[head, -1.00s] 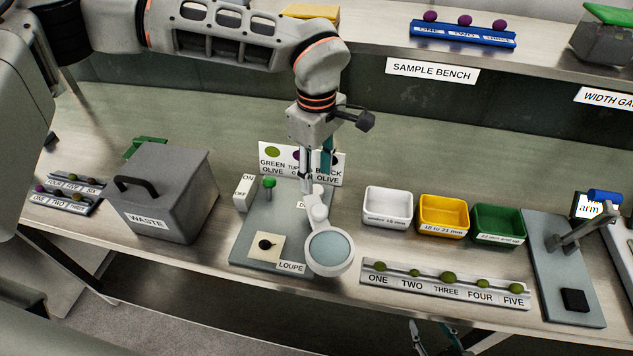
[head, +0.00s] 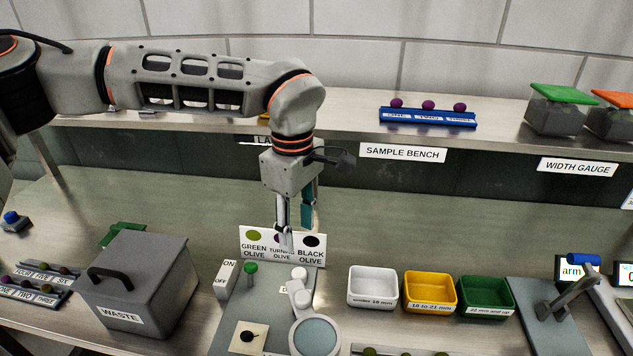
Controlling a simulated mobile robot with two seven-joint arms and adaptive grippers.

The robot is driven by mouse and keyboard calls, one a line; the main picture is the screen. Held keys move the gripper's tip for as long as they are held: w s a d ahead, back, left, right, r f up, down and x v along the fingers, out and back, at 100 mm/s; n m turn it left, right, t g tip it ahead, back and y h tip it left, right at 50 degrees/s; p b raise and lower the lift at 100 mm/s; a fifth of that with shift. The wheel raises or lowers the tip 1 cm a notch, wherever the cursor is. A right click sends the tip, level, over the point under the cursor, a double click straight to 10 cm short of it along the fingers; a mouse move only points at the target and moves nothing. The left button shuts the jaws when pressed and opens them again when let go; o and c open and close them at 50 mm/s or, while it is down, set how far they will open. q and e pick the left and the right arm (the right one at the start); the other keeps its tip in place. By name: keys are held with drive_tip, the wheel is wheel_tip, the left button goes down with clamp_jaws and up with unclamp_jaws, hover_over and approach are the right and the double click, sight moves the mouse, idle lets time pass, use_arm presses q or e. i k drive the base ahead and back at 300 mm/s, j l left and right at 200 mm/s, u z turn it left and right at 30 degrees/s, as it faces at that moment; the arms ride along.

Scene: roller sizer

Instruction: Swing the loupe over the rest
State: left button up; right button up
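The loupe (head: 316,337) has a round pale lens on a jointed grey arm with knobs (head: 300,274), mounted on a grey base board (head: 265,300). Its lens lies to the right of a square cream pad (head: 238,331) with a small black piece on it, which looks like the rest; the two are apart. The lens's lower edge reaches the bottom of the picture. My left gripper (head: 296,232) points down behind the loupe's arm, in front of the olive colour card (head: 256,248). Its fingers are apart with nothing visible between them. My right gripper is out of view.
A green-topped pin (head: 250,270) and an ON/OFF switch block (head: 226,282) stand at the board's left. The waste bin (head: 140,285) is further left. White (head: 373,302), yellow (head: 430,307) and green (head: 487,311) trays stand to the right. A shelf runs behind.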

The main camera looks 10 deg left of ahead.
sight(313, 334)
drive_tip(key=k, duration=1)
